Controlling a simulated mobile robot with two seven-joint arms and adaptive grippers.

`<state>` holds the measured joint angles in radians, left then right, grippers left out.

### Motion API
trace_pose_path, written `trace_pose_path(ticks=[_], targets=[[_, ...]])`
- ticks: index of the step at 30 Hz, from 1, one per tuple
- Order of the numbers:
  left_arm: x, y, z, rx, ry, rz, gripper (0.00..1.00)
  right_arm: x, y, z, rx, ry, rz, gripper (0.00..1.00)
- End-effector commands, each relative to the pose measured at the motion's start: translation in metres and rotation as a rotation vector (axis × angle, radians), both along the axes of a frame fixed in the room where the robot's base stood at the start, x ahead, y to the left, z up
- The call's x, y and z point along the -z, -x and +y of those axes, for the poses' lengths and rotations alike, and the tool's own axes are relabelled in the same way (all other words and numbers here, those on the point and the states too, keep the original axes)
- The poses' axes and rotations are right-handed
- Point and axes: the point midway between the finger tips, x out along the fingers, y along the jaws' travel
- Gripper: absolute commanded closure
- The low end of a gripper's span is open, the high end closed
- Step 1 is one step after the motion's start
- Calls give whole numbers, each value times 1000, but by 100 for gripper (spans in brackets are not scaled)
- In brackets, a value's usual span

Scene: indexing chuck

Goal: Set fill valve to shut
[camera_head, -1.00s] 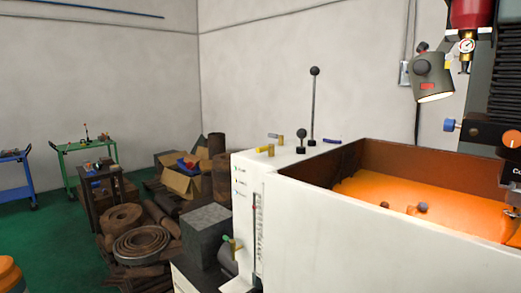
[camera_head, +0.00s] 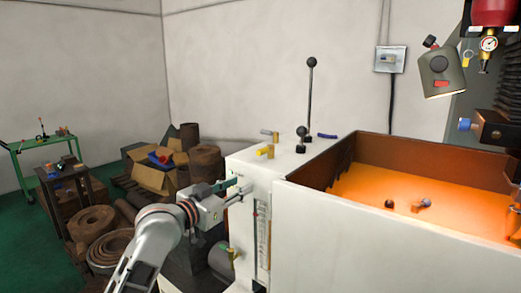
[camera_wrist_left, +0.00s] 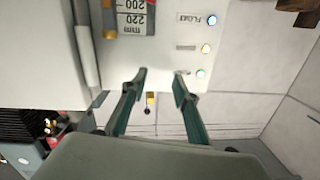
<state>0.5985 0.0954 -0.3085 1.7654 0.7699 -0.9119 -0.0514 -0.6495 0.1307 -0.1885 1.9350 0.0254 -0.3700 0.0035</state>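No readable label marks the fill valve. A brass valve with a green part (camera_head: 236,253) sits low on the white machine's front, beside the sight gauge (camera_head: 263,238). A yellow lever (camera_head: 265,150), a brass-ended grey lever (camera_head: 270,133) and a blue lever (camera_head: 327,136) are on the machine's top. My left gripper (camera_head: 239,187) is open and empty at the machine's upper left front corner. In the left wrist view its fingers (camera_wrist_left: 158,92) stand apart, with a small yellow part (camera_wrist_left: 151,99) visible beyond them. My right gripper is not in view.
A tall black-knobbed rod (camera_head: 310,95) and a short black-knobbed lever (camera_head: 301,137) rise from the machine top. The wrist view shows a "FLOAT" label and indicator lights (camera_wrist_left: 206,48). A brown-walled orange tray (camera_head: 440,154) lies right. Boxes and rusty rings crowd the left floor.

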Motion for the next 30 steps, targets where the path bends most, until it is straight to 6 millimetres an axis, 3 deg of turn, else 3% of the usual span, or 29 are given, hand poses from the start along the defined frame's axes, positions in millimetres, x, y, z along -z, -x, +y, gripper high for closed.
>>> trace_pose_path(ticks=[1,3,7,11,24,30], targets=[[-27,-3,-5,17,-3,-25,70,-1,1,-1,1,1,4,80],[-51,-4,-11,36,-8,-45,70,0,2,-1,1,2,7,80],[-74,-4,-17,56,-14,-64,70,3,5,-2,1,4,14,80],[-79,-11,-23,61,-13,-68,70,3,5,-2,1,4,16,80],[-78,-58,-56,59,-13,-67,70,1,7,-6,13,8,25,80],[-78,-66,-63,59,-13,-68,70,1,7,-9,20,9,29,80]])
